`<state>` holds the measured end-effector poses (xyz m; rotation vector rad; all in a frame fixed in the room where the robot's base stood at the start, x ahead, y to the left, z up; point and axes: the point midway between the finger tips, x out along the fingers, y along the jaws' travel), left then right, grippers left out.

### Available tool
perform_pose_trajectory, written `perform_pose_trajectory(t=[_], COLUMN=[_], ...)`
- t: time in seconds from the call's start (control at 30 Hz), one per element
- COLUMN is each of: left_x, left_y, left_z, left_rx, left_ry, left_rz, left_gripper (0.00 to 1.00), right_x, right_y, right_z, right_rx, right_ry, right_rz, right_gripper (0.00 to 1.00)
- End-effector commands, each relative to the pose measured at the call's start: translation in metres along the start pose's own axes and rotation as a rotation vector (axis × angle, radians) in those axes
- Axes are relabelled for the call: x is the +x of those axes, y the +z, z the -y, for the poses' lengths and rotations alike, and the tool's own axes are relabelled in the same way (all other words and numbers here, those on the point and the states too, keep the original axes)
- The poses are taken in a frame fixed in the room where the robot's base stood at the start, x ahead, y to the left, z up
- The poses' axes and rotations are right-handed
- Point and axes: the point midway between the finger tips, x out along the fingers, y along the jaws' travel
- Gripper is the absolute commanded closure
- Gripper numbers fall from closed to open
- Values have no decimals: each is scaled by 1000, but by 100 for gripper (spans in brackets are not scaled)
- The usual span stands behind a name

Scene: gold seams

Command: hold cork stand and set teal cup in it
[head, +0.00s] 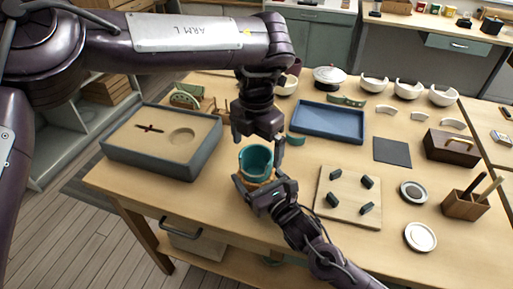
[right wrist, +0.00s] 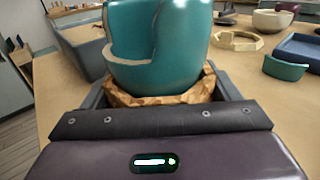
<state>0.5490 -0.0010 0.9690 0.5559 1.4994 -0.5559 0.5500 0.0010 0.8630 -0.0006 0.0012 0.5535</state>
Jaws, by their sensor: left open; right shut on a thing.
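The teal cup (head: 256,161) sits upright in the faceted cork stand (head: 252,183) on the table, near its front middle. A piece of the cup's wall is gone, leaving a notch at the rim. In the right wrist view the cup (right wrist: 160,45) rises out of the stand (right wrist: 160,99). My right gripper (head: 258,190) is shut on the cork stand, one finger on each side. My left gripper (head: 258,137) is open, pointing down just above and behind the cup, and looks clear of it. The cup's underside is hidden inside the stand.
A teal shard (head: 296,140) lies behind the cup. A grey case (head: 160,142) is at left, a blue tray (head: 328,121) behind. A wooden board (head: 347,196) with several dark blocks lies right. White bowls stand at the back. Bare table lies left of the stand.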

Motion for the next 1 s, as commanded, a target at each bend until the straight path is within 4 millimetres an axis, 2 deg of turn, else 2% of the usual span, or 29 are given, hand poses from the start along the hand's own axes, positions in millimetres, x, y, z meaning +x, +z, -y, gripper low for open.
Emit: perform_pose_trajectory(t=[0.4, 0.43, 0.53, 0.83, 1.0], left_x=[-2, -2, -2, -2, -2], left_y=[0, 0, 0, 0, 0], left_z=[0, 0, 0, 0, 0], left_rx=[0, 0, 0, -1, 0], left_ry=[1, 1, 1, 1, 1], left_rz=[0, 0, 0, 0, 0], left_gripper=[0, 0, 0, 0, 0], right_x=[0, 0, 0, -4, -28], right_y=[1, 1, 1, 0, -1], right_z=[1, 1, 1, 0, 0], right_rx=[0, 0, 0, -1, -1], right_ry=[-1, -1, -1, -1, 1], right_rz=[2, 2, 2, 1, -3], right_gripper=[42, 14, 0, 0, 0])
